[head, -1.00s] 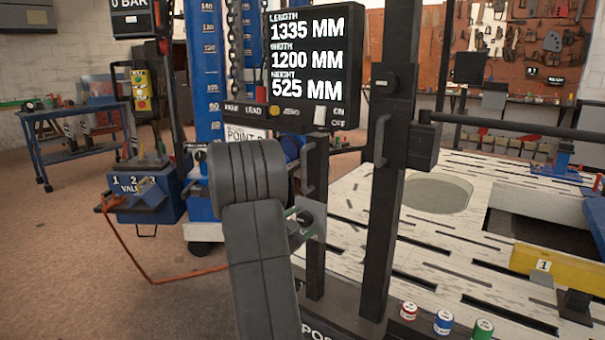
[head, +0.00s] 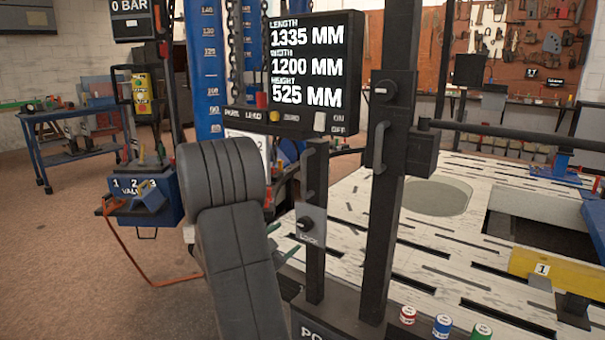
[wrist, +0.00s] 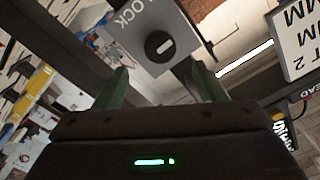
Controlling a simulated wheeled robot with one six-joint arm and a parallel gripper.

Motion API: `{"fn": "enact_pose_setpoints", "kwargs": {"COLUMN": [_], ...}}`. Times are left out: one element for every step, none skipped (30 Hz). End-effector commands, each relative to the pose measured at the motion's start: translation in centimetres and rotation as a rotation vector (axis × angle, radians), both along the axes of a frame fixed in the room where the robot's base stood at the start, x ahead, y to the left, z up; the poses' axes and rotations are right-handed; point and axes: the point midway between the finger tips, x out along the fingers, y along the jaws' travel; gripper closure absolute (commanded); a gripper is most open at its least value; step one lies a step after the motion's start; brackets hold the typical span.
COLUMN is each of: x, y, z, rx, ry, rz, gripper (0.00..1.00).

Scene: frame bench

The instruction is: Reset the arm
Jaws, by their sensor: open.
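My gripper (wrist: 163,88) is open, with its two green fingers apart and nothing between them in the wrist view. In the head view my gripper (head: 279,243) is mostly hidden behind my dark grey arm (head: 235,245); only the green fingertips show. A grey lock plate (head: 311,215) with a round black knob (head: 306,224) is fixed to a thin dark post just right of the fingertips. In the wrist view the black knob (wrist: 159,46) lies beyond the fingers, apart from them, with a pale mark across it.
A display panel (head: 308,66) reading 1335, 1200 and 525 MM hangs above. A thick dark post (head: 384,200) stands to the right, beside the slotted white bench (head: 450,243). A blue valve box (head: 145,203) with an orange hose is at left. Open floor lies front left.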

Motion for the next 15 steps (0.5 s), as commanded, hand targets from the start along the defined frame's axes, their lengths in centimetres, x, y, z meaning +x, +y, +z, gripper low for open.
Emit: {"fn": "enact_pose_setpoints", "kwargs": {"x": [-0.8,-1.3,-1.8,-2.3,-2.7,-3.3,-3.7,-4.1,-4.6,-3.9,-3.4,-2.8,-2.4,-1.9,-1.3], "y": [0.7,1.0,1.4,1.8,2.1,2.5,2.8,3.0,3.4,2.8,2.3,1.9,1.5,1.2,0.8], "z": [0.2,0.2,0.2,0.2,0.2,0.2,0.2,0.2,0.2,-0.1,-0.1,-0.1,-0.2,-0.1,-0.2], "rx": [0.000,0.000,0.000,0.000,0.000,-0.001,-0.001,-0.001,0.000,0.002,0.001,0.001,0.001,0.002,0.001], "ry": [0.000,-0.001,0.001,0.000,0.000,0.001,0.000,0.000,0.000,-0.002,-0.002,-0.002,-0.002,-0.003,-0.002], "rz": [0.004,0.004,0.004,0.004,0.004,0.004,0.004,0.003,0.004,-0.003,-0.005,-0.004,-0.006,-0.006,-0.005], "gripper": [0.35,0.35,0.35,0.35,0.35,0.35,0.35,0.35,0.35,0.35,0.35,0.35,0.35,0.35,0.35]}}
